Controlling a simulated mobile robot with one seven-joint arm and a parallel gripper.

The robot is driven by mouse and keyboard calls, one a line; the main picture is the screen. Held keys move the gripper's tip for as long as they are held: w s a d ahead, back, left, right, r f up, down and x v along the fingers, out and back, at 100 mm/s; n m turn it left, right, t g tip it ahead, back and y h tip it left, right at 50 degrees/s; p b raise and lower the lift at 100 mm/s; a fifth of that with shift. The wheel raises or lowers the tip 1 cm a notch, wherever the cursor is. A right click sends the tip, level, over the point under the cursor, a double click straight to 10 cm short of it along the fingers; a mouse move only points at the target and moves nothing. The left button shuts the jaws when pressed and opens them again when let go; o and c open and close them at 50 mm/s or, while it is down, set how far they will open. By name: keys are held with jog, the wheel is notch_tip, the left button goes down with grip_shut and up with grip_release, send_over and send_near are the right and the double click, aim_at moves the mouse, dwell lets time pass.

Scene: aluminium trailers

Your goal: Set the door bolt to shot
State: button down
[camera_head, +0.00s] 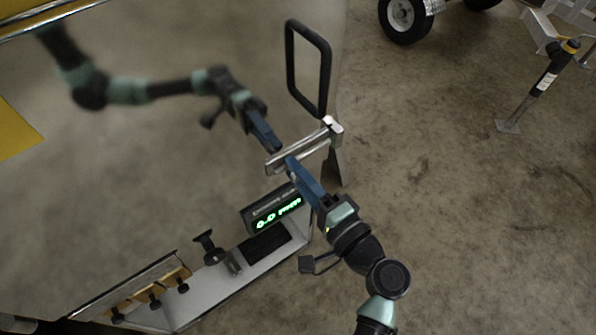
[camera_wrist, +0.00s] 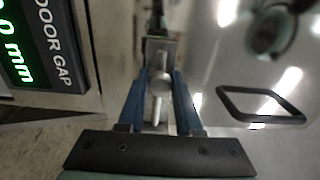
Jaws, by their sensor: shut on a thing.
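The door bolt (camera_head: 325,133) is a silver bar mounted at the edge of a shiny, mirror-like metal door (camera_head: 180,170). In the wrist view, the bolt's silver metal (camera_wrist: 159,84), with a round knob-like part, lies between my blue fingers. My gripper (camera_head: 291,163) is shut on this part; it also shows in the wrist view (camera_wrist: 160,72). The fingers hide some of the bolt, so I cannot tell whether it is shot or drawn.
A display (camera_head: 276,208) stands just below the bolt; in the wrist view the "DOOR GAP" display (camera_wrist: 42,45) shows 0.0 mm. A black loop handle (camera_head: 326,70) rises above the bolt. Knobs (camera_head: 208,243) sit on a panel at lower left. Open floor (camera_head: 450,220) lies right.

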dwell(0.3)
jog(key=w+d, duration=0.1)
jog(key=w+d+b, duration=0.1)
jog(key=d, duration=0.1)
jog(key=shift+w+d, duration=0.1)
jog(key=shift+w, duration=0.05)
jog(key=c, duration=0.6)
grip_release()
jog(key=p+v, duration=0.1)
jog(key=v, duration=1.2)
